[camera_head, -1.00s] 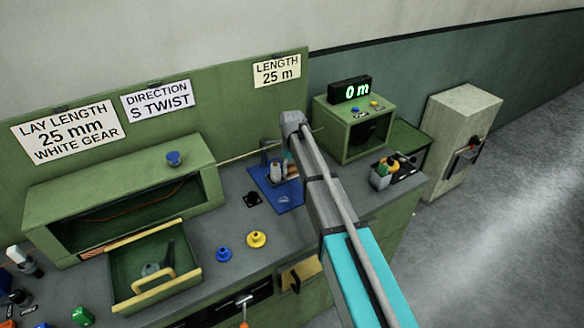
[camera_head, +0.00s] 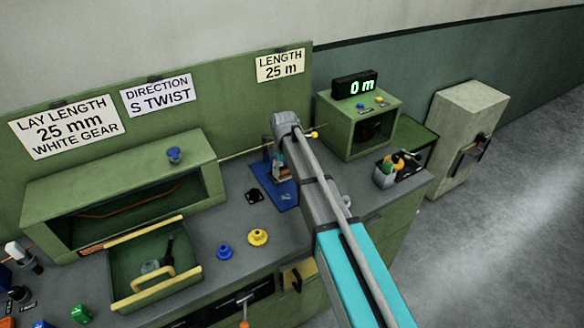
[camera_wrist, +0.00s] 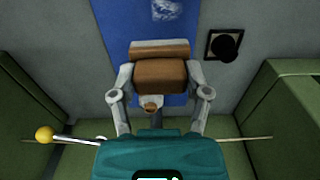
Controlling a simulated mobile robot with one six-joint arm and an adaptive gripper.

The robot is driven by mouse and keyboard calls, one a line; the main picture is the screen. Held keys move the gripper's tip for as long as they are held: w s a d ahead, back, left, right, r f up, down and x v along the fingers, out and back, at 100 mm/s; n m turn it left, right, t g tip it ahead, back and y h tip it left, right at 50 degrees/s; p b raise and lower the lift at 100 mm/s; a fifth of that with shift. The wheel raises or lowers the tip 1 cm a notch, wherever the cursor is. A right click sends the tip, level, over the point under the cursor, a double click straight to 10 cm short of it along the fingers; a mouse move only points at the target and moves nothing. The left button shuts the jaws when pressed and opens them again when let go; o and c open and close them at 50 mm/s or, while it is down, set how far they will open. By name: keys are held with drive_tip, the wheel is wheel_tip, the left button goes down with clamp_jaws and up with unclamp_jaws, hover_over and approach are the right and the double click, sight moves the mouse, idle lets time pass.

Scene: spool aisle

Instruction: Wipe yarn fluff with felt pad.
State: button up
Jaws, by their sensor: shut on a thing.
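My gripper (camera_wrist: 160,90) is shut on a brown block with a paler far edge, which I take to be the felt pad (camera_wrist: 160,76). The block lies between the two fingers, over the blue mat (camera_wrist: 142,20) in the wrist view. A whitish wispy patch, the yarn fluff (camera_wrist: 167,9), shows on the mat beyond the block, at the top edge. In the head view the mat (camera_head: 264,176) is partly hidden by my arm, and the fluff (camera_head: 286,196) is a faint pale mark. Whether the pad touches the mat is unclear.
A dark knob on a square plate (camera_wrist: 226,48) sits right of the mat. A yellow-ball lever (camera_wrist: 44,134) and a thin yarn line lie near my gripper. Green housings flank it.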

drive_tip(key=shift+s+a, duration=0.4)
drive_tip(key=shift+a, duration=0.1)
